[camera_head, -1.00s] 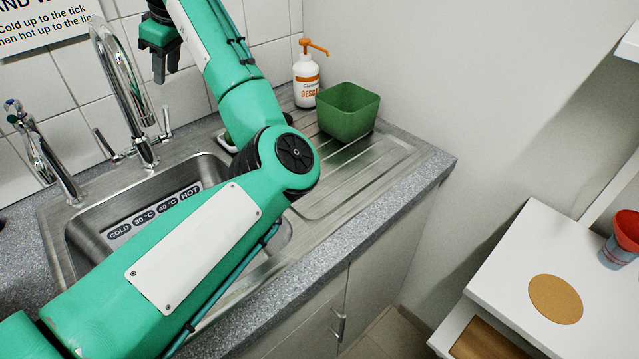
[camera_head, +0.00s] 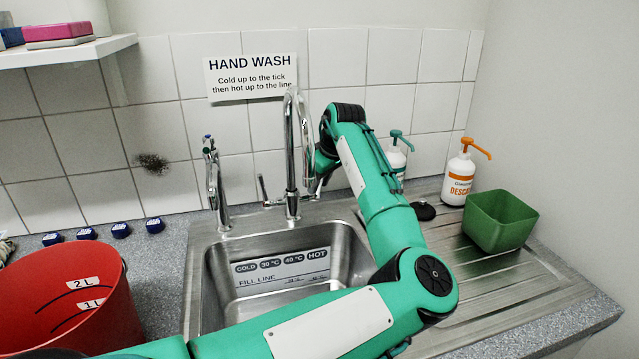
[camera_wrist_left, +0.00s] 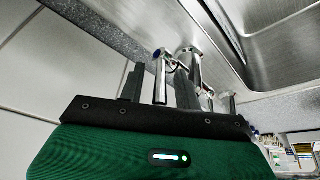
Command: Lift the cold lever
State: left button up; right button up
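The chrome mixer tap (camera_head: 292,160) stands behind the sink, with a slim lever (camera_head: 264,190) upright on its left side. Its right side is partly covered by my left gripper (camera_head: 318,178), which is low beside it, mostly hidden behind my arm. In the left wrist view my left gripper (camera_wrist_left: 158,68) has its two dark fingers apart. A chrome rod with a blue end (camera_wrist_left: 160,77) appears between them in the picture; contact cannot be told. My right gripper is out of view.
A second, smaller tap (camera_head: 216,185) stands left of the mixer. The sink (camera_head: 212,290) is in front. A green tub (camera_head: 500,222) and pump bottles, one with an orange pump (camera_head: 458,180), stand right. A red bucket (camera_head: 75,310) is front left.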

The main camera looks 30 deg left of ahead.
pick_arm(q)
jog(key=shift+a+f, duration=0.1)
jog(key=shift+f, duration=0.2)
grip_shut()
jog(key=shift+w, duration=0.1)
